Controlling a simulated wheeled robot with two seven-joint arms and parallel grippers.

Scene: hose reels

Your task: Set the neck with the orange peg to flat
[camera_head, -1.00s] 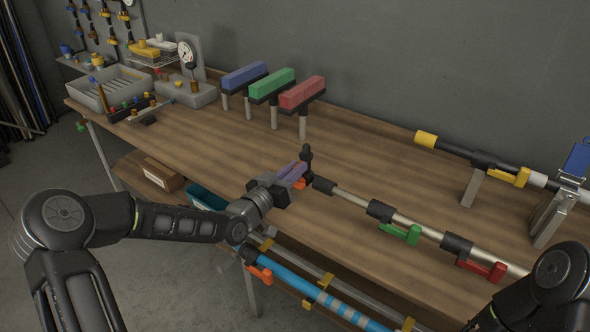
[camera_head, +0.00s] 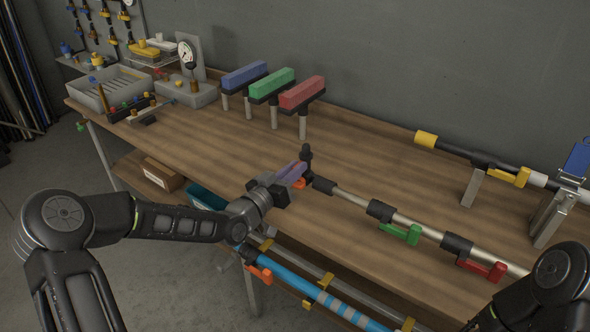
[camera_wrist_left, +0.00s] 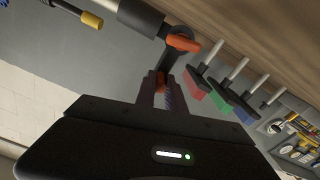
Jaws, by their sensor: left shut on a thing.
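The black neck (camera_head: 307,158) stands about upright at the near-left end of the metal pole (camera_head: 346,196); it also shows in the wrist view (camera_wrist_left: 174,64). An orange lever sits at its joint (camera_head: 299,184) and shows in the wrist view (camera_wrist_left: 183,43). The orange peg (camera_wrist_left: 160,80) shows between my left fingers in the wrist view; in the head view the fingers hide it. My left gripper (camera_head: 297,171) is shut on the peg, right beside the neck. My right gripper is out of view; only my right arm shows at lower right.
Green (camera_head: 401,233) and red (camera_head: 484,270) levers sit along the pole. Blue, green and red blocks on posts (camera_head: 272,86) stand behind. A second pole with a yellow end (camera_head: 427,138) lies at the back right. The left-middle tabletop (camera_head: 190,131) is clear.

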